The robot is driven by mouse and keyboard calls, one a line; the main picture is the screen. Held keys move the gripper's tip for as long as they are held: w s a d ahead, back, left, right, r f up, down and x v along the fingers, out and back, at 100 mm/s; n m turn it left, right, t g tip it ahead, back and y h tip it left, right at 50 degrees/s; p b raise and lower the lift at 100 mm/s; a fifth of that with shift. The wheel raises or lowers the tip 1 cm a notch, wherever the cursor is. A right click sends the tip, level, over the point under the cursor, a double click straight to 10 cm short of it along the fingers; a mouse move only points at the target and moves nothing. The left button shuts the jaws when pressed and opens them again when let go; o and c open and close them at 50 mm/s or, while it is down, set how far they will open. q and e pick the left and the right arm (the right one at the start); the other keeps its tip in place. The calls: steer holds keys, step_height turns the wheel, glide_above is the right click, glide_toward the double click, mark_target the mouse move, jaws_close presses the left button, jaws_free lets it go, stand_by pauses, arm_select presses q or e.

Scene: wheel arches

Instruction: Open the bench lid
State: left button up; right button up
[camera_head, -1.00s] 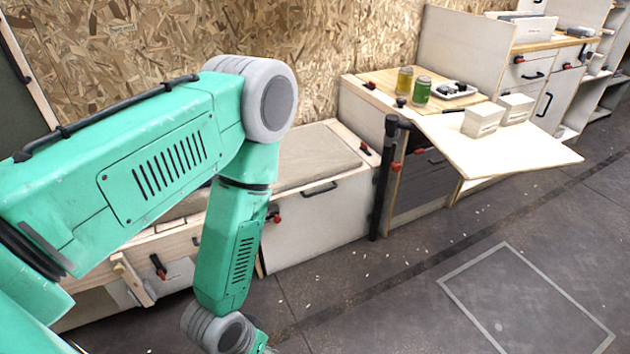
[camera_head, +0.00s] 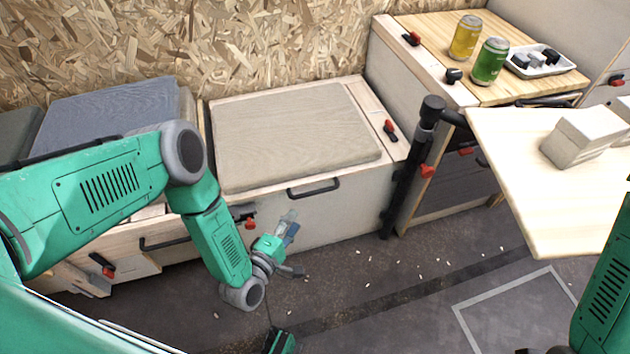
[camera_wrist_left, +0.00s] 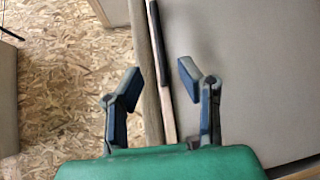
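The bench (camera_head: 340,215) stands against the chipboard wall in the head view, with a beige cushion (camera_head: 295,135) on its top. Its lid looks closed. A black handle (camera_head: 314,187) is on the upper front face. My left gripper (camera_head: 289,228) is in front of the bench, below and left of the handle, apart from it. In the left wrist view my left gripper (camera_wrist_left: 158,88) is open with nothing between its fingers. A dark bar (camera_wrist_left: 157,45) and pale strip lie beyond the fingers; I cannot tell if the bar is the handle. My right gripper is out of view.
A fold-out table (camera_head: 520,190) with white boxes (camera_head: 585,135) juts out at the right. A black post (camera_head: 408,170) stands beside the bench. Green (camera_head: 490,62) and yellow (camera_head: 466,38) cans stand on the cabinet. Floor in front of the bench is clear apart from small scraps.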

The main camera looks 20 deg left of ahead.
mark_target(318, 192)
arm_select(q)
steer(key=b+x, duration=0.1)
steer(key=x, duration=0.3)
steer(key=b+x, duration=0.1)
steer(key=x, duration=0.3)
steer(key=b+x, duration=0.1)
steer(key=x, duration=0.3)
steer(key=shift+d, duration=0.25)
steer(key=shift+w+a+b, duration=0.15)
steer(key=shift+w+b, duration=0.2)
steer(key=shift+w, duration=0.05)
jaws_close()
